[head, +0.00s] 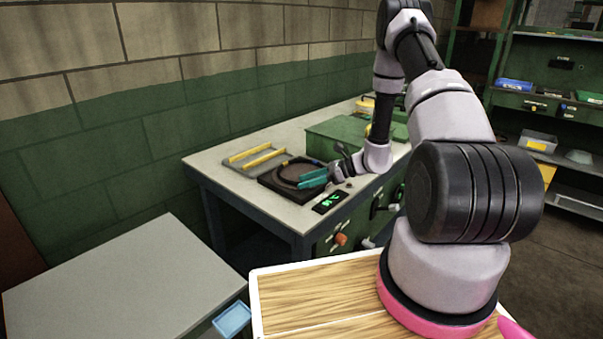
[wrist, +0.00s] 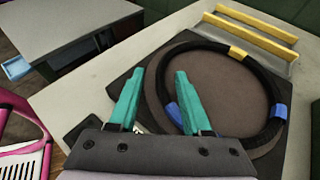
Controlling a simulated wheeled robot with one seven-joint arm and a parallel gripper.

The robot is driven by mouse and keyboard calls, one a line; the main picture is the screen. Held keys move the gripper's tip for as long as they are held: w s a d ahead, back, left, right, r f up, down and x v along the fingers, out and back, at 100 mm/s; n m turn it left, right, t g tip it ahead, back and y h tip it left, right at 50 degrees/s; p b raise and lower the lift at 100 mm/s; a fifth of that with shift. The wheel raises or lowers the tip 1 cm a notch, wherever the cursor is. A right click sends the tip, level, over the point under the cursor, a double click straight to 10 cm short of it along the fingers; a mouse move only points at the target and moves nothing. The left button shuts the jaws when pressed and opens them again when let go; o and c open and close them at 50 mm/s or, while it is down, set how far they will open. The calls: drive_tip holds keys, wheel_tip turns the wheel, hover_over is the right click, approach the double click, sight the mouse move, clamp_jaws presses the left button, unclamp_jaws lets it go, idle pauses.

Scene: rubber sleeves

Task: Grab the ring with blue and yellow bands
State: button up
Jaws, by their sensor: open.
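The black ring (wrist: 269,78) with blue and yellow bands lies on a dark round pad on a flat black base. A yellow band (wrist: 238,53) is on its far side, a blue band (wrist: 281,111) at the right and another blue band (wrist: 173,112) at the left beside my right finger. My gripper (wrist: 158,76) is open, with two teal fingers. The ring's left side shows between the fingers in the wrist view; I cannot tell whether they reach down around it. In the head view my gripper (head: 306,181) is at the ring's right side, partly covering it.
A grey tray with yellow bars (wrist: 256,38) lies behind the base. A green box (head: 338,138) stands farther along the bench (head: 215,163). A small display with green digits (head: 330,202) is at the bench's front edge. A separate grey table (head: 120,285) stands at the left.

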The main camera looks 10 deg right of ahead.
drive_tip(key=shift+w+a+f, duration=0.1)
drive_tip(key=shift+a, duration=0.1)
clamp_jaws()
drive_tip(key=shift+d, duration=0.1)
idle(1.2)
